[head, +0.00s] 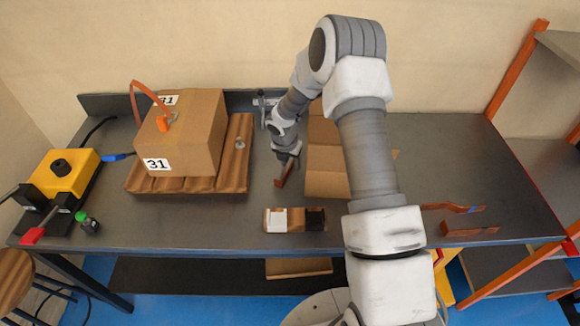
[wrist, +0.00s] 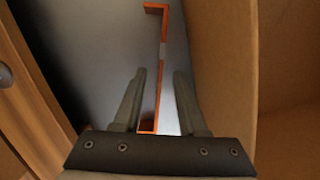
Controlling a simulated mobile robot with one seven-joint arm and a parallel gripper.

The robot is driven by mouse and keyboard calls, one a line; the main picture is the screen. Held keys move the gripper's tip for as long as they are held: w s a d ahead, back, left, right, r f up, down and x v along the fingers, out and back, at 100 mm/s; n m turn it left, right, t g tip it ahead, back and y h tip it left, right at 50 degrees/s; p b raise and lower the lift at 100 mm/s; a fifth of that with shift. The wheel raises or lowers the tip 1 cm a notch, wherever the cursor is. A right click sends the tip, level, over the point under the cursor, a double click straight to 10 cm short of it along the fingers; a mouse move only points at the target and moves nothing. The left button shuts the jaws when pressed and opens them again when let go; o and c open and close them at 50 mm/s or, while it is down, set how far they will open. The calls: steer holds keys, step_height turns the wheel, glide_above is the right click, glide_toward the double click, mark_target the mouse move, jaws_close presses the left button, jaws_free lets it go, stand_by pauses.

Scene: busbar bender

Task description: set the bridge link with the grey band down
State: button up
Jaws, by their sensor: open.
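A copper-coloured bridge link (wrist: 164,30) with bent ends shows in the wrist view, running from the top down to between my fingers. A pale grey band (wrist: 163,50) crosses its upper part. In the head view the link (head: 284,174) is on the dark bench, just below my gripper (head: 288,156). In the wrist view my gripper (wrist: 158,100) is open, with one finger on each side of the link's near end. Gaps show beside the fingers. The exact contact of the link with the bench is unclear.
A wooden pallet (head: 243,150) with a carton (head: 200,130) is left of the link; an open cardboard box (head: 325,183) is close on its right. A small block tray (head: 295,220) is in front. Two copper pieces (head: 447,207) (head: 470,228) lie at right. A yellow device (head: 63,173) is far left.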

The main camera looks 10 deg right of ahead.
steer(key=shift+f, duration=0.2)
jaws_close()
steer(key=shift+r, duration=0.1)
stand_by(1.2)
